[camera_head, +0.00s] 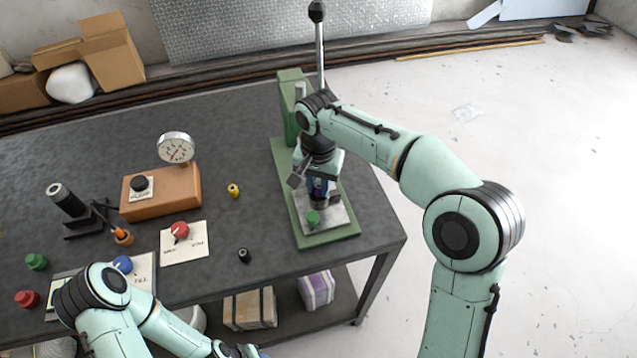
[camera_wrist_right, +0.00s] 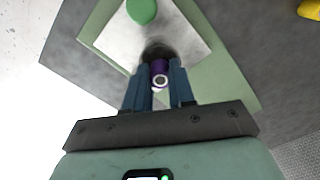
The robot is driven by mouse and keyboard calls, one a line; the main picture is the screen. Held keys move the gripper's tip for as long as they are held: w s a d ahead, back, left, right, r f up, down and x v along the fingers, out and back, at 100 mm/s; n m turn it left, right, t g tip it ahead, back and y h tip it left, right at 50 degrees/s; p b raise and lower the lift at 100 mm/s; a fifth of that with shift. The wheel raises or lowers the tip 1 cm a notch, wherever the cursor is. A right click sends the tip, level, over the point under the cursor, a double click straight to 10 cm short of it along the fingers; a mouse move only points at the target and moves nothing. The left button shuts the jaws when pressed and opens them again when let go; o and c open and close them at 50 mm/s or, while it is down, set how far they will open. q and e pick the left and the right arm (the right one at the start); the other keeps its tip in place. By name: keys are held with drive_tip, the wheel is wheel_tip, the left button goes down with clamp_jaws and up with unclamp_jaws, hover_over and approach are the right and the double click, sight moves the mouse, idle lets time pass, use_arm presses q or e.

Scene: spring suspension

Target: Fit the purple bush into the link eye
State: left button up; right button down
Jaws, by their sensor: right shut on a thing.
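My right gripper (camera_head: 319,188) is at the green press on the bench's right side, pointing down. In the right wrist view its two blue fingers (camera_wrist_right: 160,85) are shut on the purple bush (camera_wrist_right: 160,68), a small sleeve with a pale ring-shaped end. A dark round part (camera_wrist_right: 157,49), apparently the link eye, lies just beyond the bush on the press's pale plate. The bush hides part of it, and I cannot tell whether the bush is inside it or only above it. My left arm reaches the bottom edge of the head view, where its gripper is mostly cut off.
The press (camera_head: 286,170) has a tall upright lever and a green knob (camera_head: 313,218) on its plate. An orange box with a gauge (camera_head: 176,148), a yellow bush (camera_head: 233,190), a black bush (camera_head: 244,255) and several coloured knobs stand to the left.

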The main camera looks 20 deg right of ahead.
sight(319, 187)
drive_tip(key=c, duration=1)
unclamp_jaws()
drive_tip(key=shift+o, duration=0.2)
drive_tip(key=shift+r, duration=0.15)
use_arm(q)
drive_tip(key=w+r+p, duration=0.2)
drive_tip(key=w+r, duration=0.1)
drive_tip(key=shift+w+r+p, duration=0.25)
drive_tip(key=shift+w+p, duration=0.05)
drive_tip(key=shift+w, duration=0.05)
use_arm(e)
wheel_tip(319, 187, up, 12)
use_arm(q)
drive_tip(key=shift+s, duration=0.15)
use_arm(e)
drive_tip(key=shift+s, duration=0.1)
